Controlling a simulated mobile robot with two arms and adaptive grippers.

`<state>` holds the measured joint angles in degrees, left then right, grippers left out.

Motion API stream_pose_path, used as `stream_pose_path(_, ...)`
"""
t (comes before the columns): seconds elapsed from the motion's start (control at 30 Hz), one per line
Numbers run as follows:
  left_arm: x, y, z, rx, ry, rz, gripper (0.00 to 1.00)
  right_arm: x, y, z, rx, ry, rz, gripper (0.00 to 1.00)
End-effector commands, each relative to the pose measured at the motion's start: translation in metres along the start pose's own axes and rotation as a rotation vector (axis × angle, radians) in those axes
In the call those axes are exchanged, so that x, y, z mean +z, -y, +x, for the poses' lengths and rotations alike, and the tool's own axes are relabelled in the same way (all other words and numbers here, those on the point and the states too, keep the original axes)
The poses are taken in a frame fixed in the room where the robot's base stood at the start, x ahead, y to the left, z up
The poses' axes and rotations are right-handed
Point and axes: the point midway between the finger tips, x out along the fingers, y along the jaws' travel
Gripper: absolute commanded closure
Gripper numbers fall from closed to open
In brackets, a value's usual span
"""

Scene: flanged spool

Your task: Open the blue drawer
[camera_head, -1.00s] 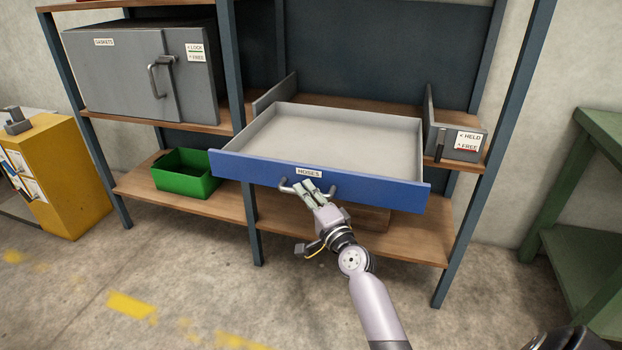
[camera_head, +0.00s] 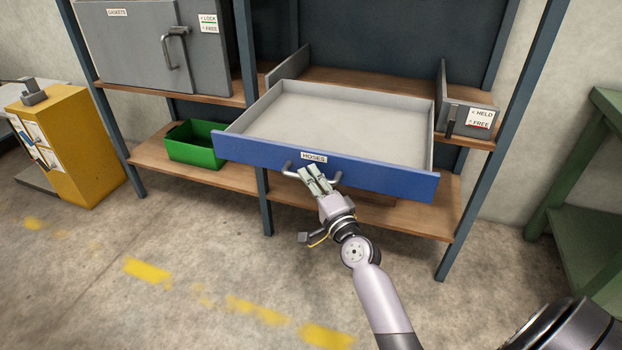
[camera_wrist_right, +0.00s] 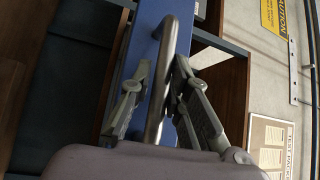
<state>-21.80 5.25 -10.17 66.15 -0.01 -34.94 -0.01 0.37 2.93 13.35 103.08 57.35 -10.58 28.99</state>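The blue drawer (camera_head: 370,177), labelled HOSES, stands well out from the shelf unit, and its grey inside looks empty. Its grey bar handle (camera_head: 289,168) is on the front; it also shows in the wrist view (camera_wrist_right: 160,85). My right gripper (camera_head: 311,178) is at the handle. In the wrist view its fingers (camera_wrist_right: 161,72) lie on either side of the bar, with small gaps showing, so it looks slightly open around it. Contact is hard to judge. A latch lever (camera_head: 450,122) beside a HELD/FREE label (camera_head: 480,118) points down. My left gripper is not in view.
A grey GASKETS cabinet (camera_head: 135,50) is at the upper left. A green bin (camera_head: 195,147) stands on the lower shelf (camera_head: 235,180). A yellow cabinet (camera_head: 75,150) is at the left and a green bench (camera_head: 580,190) at the right. The floor in front is clear.

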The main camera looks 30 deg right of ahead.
Motion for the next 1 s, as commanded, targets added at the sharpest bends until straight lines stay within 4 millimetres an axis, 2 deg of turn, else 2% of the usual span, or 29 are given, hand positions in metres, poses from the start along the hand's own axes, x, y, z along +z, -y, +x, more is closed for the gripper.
stream_pose_path(0.2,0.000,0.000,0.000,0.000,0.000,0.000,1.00,0.000,0.001,0.000,-0.001,0.000,0.001,0.67)
stream_pose_path(0.57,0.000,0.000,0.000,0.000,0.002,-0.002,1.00,0.000,0.001,-0.004,-0.002,0.001,0.002,0.67)
stream_pose_path(0.67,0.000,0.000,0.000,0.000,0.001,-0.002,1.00,0.000,0.000,-0.015,0.000,0.001,0.001,0.67)
stream_pose_path(1.0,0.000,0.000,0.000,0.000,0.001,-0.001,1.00,0.001,-0.001,-0.080,0.002,0.003,-0.001,0.67)
